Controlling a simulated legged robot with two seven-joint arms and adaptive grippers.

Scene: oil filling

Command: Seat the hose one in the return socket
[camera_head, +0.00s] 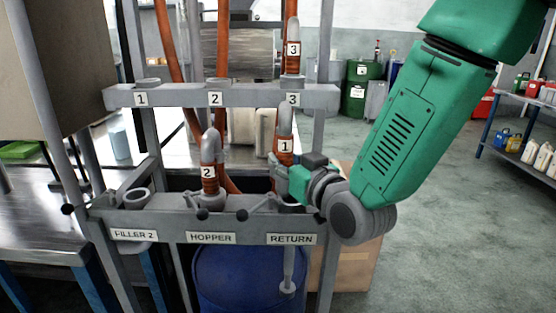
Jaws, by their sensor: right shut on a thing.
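Hose one (285,148), an orange hose with a grey bent top and a white "1" tag, stands upright above the RETURN label (291,239) on the lower grey rail. My right gripper (284,180) comes in from the right and is shut on hose one below its tag. The gripper and a small lever hide the hose's lower end and the return socket's mouth, so I cannot tell whether the end is in the socket. A grey pipe (288,272) hangs below the rail there. My left gripper is not in view.
Hose two (208,160) stands at the HOPPER place. Hose three (293,55) stands at place 3 on the upper rail (176,96). The FILLER 2 socket (137,198) is empty. A blue drum (235,280) stands below. Small levers stick out along the lower rail.

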